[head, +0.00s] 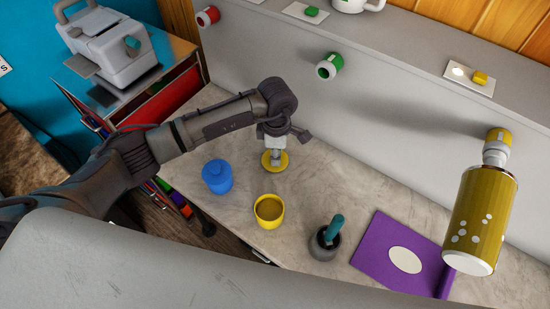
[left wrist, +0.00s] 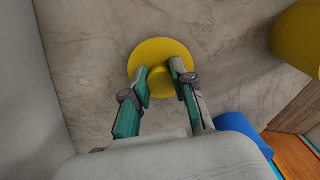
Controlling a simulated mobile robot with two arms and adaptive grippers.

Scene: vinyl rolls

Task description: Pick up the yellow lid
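The yellow lid (head: 267,163) lies on the marble counter in the head view, below my left gripper (head: 277,158). In the left wrist view the lid (left wrist: 150,56) is a round yellow disc with a raised knob. The left gripper's teal-padded fingers (left wrist: 161,80) are apart and reach down over the lid, on either side of its knob. I see no clear contact with the knob. A yellow cup (head: 269,218) stands open on the counter, in front of the lid. My right gripper is not in view.
A blue lidded jar (head: 217,180) stands left of the yellow cup. A dark pot with a teal handle (head: 325,240) and a purple sheet (head: 375,250) lie to the right. A large yellow roll (head: 482,215) sticks out from the grey wall (head: 400,100) behind the counter.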

